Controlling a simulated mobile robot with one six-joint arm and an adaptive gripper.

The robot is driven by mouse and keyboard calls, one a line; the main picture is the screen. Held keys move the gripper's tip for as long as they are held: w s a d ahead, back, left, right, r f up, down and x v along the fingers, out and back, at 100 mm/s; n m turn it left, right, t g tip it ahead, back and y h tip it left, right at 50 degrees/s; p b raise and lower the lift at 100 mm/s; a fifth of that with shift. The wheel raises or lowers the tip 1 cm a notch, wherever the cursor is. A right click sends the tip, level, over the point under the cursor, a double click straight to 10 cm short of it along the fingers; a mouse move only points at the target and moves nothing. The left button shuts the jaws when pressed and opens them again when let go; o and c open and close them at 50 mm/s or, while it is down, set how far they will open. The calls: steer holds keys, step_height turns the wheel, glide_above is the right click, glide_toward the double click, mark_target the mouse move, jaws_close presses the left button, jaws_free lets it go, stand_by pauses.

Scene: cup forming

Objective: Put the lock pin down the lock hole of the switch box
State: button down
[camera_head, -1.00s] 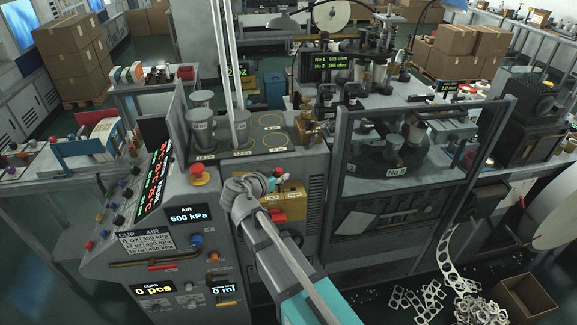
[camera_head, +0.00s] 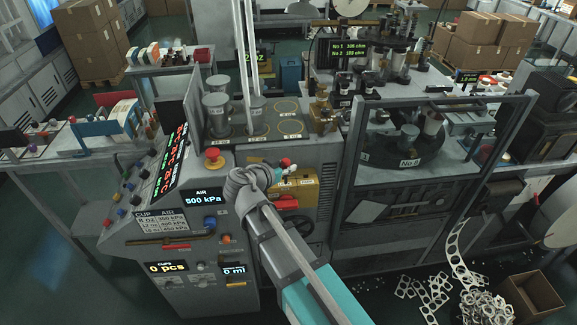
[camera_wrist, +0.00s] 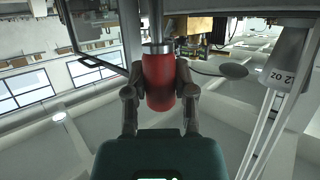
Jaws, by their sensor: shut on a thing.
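In the wrist view my gripper (camera_wrist: 160,76) is shut on a red cylindrical piece with a metal collar at its far end, which I take to be the lock pin (camera_wrist: 159,88). One finger presses each side. In the head view a small red tip (camera_head: 285,162) shows just past my grey wrist, at the upper left of a yellow box with a red handle, likely the switch box (camera_head: 305,188). My wrist covers part of the box's left side. I cannot make out the lock hole, or whether the pin touches the box.
A control console (camera_head: 175,225) with a red stop button (camera_head: 214,157) stands to the left. A cup stand (camera_head: 240,128) with rings is above the box. A framed guard (camera_head: 345,185) rises at the right. Scrap strips (camera_head: 480,303) and an open carton (camera_head: 530,297) lie on the floor.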

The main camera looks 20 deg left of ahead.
steer(key=shift+w, duration=0.1)
steer(key=shift+w+a+f, duration=0.1)
steer(key=shift+w+a, duration=0.1)
steer(key=w+a+f+b, duration=0.1)
steer(key=w, duration=0.2)
steer(key=w+a+f+b, duration=0.1)
steer(key=w+a, duration=0.1)
steer(key=w, duration=0.1)
steer(key=w+a+b, duration=0.1)
steer(key=w+a, duration=0.1)
steer(key=w, duration=0.1)
steer(key=shift+w+f, duration=0.15)
steer(key=shift+f, duration=0.25)
steer(key=shift+f+b, duration=0.3)
steer(key=shift+f+b, duration=4)
steer(key=shift+f, duration=0.1)
steer(key=shift+c, duration=1.8)
jaws_free()
